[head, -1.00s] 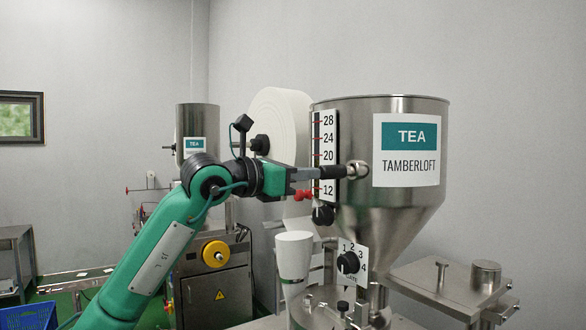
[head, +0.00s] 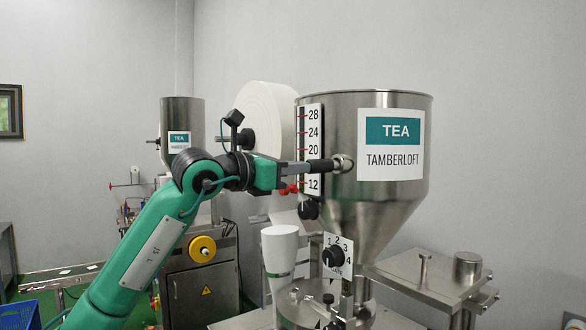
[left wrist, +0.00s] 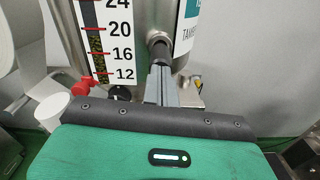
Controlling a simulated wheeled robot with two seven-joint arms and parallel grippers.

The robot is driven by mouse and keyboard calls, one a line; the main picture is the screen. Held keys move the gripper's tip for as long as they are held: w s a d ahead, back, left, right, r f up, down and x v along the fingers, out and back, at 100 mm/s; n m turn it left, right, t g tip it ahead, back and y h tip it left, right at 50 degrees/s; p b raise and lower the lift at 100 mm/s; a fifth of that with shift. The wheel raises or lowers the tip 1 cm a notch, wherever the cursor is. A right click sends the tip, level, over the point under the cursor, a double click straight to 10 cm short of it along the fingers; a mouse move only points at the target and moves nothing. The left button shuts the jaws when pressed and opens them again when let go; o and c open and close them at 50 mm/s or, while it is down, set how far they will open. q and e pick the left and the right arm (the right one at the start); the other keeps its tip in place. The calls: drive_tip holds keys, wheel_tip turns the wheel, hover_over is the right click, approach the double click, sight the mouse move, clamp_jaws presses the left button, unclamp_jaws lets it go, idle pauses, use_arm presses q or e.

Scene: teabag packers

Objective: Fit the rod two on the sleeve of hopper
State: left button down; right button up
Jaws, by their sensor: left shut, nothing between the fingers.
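The steel hopper (head: 345,110) with a TEA TAMBERLOFT label fills the right middle of the head view. A short metal sleeve (head: 344,162) sticks out of its side. A dark rod (head: 322,165) lies nearly level with its far end at the sleeve; it also shows in the left wrist view (left wrist: 158,50). I cannot tell how far it goes in. My left gripper (head: 306,168) is shut, with its grey fingers in line with the rod's near end and nothing between them. In the left wrist view the fingers (left wrist: 160,82) point at the rod. My right gripper is out of view.
A numbered level scale (head: 311,140) and a red tap (head: 289,189) sit close by the fingers. A large white paper roll (head: 262,115) stands behind.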

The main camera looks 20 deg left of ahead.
use_arm(q)
drive_tip(key=shift+x, duration=0.85)
drive_tip(key=b+v, duration=0.7)
drive_tip(key=v, duration=0.9)
drive_tip(key=shift+s+a+b, duration=0.2)
drive_tip(key=shift+s+b, duration=0.05)
drive_tip(key=shift+b, duration=0.15)
